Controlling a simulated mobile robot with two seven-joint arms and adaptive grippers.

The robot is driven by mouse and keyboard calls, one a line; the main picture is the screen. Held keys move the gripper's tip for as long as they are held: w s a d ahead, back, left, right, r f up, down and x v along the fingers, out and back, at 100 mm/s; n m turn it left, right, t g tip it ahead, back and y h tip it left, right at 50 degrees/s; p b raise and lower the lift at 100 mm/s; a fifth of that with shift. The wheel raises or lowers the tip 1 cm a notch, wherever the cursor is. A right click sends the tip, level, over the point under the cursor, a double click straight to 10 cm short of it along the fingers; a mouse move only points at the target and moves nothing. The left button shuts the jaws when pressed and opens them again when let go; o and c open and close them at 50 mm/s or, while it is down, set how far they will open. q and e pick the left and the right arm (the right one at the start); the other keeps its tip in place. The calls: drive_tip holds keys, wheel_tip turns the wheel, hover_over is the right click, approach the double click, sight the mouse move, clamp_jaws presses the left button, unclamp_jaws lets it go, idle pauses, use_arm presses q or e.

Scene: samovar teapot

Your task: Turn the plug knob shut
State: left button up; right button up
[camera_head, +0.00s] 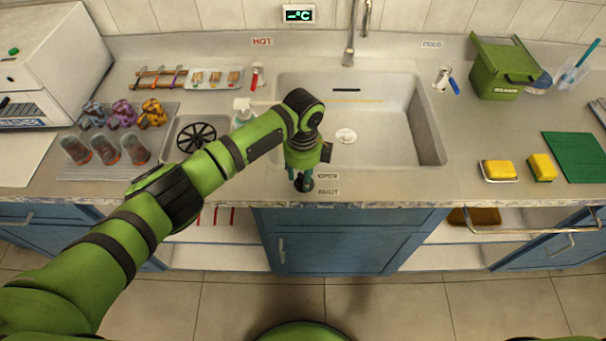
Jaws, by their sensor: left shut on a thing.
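The plug knob (304,186) is a small dark knob on the counter's front strip, just in front of the sink, with labels beside it that seem to read OPEN and SHUT (328,191). My left gripper (302,176) points straight down over it and is shut on it. The fingers and wrist hide most of the knob, so I cannot tell which way it is turned. The round white drain plug (346,135) lies in the floor of the sink (390,140). My right gripper is not in view.
A cold tap handle (446,80) and a hot one (257,78) flank the sink. Glasses (105,150) stand on the left tray. Yellow sponges (542,167), a green mat (575,157) and a green bin (500,70) are at right.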

sight(301, 175)
use_arm(q)
drive_tip(key=shift+w+a+m, duration=0.2)
drive_tip(key=shift+m, duration=0.2)
drive_tip(key=o, duration=1)
drive_tip(key=shift+o, duration=0.4)
drive_tip(key=shift+w+f, duration=0.1)
drive_tip(key=shift+d+r, duration=0.15)
drive_tip(key=shift+r, duration=0.1)
wheel_tip(301, 175, up, 12)
drive_tip(key=shift+f, duration=0.2)
